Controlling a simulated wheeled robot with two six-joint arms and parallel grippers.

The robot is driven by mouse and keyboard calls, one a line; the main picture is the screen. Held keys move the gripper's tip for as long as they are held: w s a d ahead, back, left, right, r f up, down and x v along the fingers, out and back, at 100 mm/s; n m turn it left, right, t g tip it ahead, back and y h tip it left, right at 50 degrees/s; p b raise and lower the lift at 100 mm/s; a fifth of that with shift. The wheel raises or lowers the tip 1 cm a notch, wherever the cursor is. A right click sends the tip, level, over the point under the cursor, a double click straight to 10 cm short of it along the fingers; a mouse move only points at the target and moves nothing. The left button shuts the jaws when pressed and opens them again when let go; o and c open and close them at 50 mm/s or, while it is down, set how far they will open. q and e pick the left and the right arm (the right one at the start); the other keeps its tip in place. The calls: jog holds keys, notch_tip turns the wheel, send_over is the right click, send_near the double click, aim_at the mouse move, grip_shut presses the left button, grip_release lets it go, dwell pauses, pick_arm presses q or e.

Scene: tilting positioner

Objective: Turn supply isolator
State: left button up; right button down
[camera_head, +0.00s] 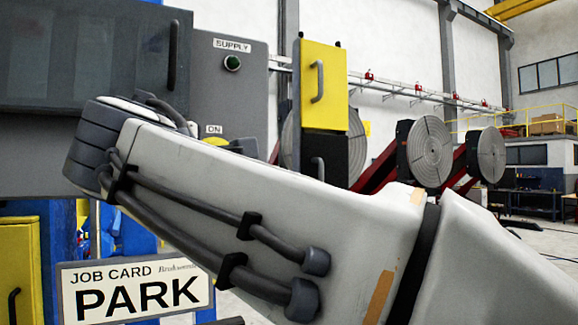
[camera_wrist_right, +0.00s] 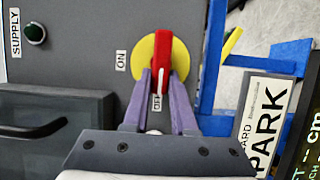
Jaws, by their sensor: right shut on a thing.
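The supply isolator has a red handle (camera_wrist_right: 162,62) on a round yellow plate (camera_wrist_right: 143,52), on a grey panel. In the right wrist view the handle stands upright in the picture, its lower end by the OFF label (camera_wrist_right: 157,103); the ON label (camera_wrist_right: 122,60) is off to its left. My right gripper (camera_wrist_right: 162,82) is shut on the red handle, one purple finger on each side. In the head view my right arm hides the handle and gripper; only a sliver of yellow plate (camera_head: 217,141) shows below the ON label (camera_head: 214,129). My left gripper is out of view.
A green lamp (camera_head: 232,63) sits under the SUPPLY label (camera_head: 232,45). A dark cabinet with a handle (camera_head: 172,55) is left of the panel. A yellow box with a handle (camera_head: 323,84) stands right. The PARK job card (camera_head: 135,291) is below my arm.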

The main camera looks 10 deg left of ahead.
jog(key=shift+a+f, duration=0.1)
dwell(0.4)
jog(key=c, duration=0.7)
grip_release()
jog(key=shift+s, duration=0.1)
jog(key=b+v, duration=0.4)
jog(key=v, duration=0.6)
jog(key=shift+s, duration=0.2)
